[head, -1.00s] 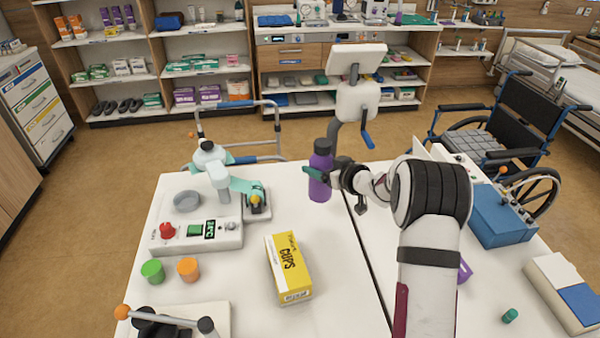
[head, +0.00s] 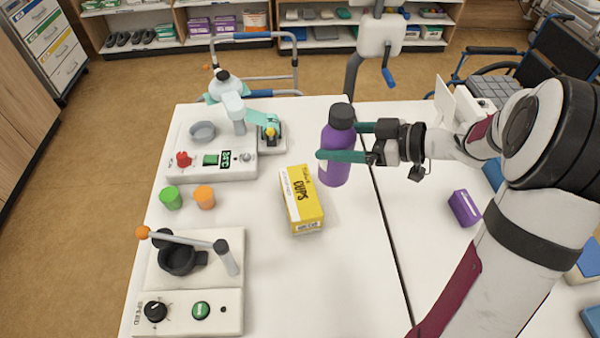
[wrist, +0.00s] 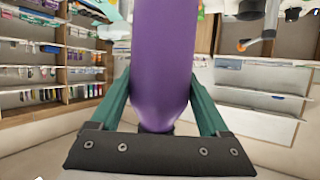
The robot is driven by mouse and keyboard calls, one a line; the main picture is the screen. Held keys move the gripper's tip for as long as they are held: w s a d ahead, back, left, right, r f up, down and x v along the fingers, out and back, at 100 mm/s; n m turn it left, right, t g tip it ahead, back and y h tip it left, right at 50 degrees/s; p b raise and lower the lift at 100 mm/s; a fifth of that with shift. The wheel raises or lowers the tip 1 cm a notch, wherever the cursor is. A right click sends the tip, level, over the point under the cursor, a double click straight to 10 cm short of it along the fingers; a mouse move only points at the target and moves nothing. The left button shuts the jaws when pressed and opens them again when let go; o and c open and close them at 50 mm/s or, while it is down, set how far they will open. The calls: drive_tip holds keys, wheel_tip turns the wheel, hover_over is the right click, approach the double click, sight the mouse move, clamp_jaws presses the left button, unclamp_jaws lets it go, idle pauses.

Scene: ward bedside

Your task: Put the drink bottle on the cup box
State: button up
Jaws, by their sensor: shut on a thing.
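The purple drink bottle (head: 336,150) with a dark cap is upright in my gripper (head: 345,142), to the right of the cup box in the head view. The green fingers are shut on its sides, and it fills the middle of the wrist view (wrist: 164,60). It looks raised above the table, though its exact height is hard to tell. The yellow and white cup box (head: 303,200) lies flat on the white table, its top bare.
A device with a red knob (head: 183,159) stands behind and left of the box. Another device with a lever (head: 190,285) is at front left. A purple box (head: 464,208) lies right. Table in front of the cup box is clear.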

drive_tip(key=w+a+f, duration=0.3)
drive_tip(key=a+f, duration=0.4)
drive_tip(key=f, duration=0.1)
drive_tip(key=shift+f, duration=0.25)
drive_tip(key=shift+f, duration=0.1)
drive_tip(key=o, duration=1.6)
drive_tip(key=shift+f, duration=0.1)
drive_tip(key=shift+c, duration=0.2)
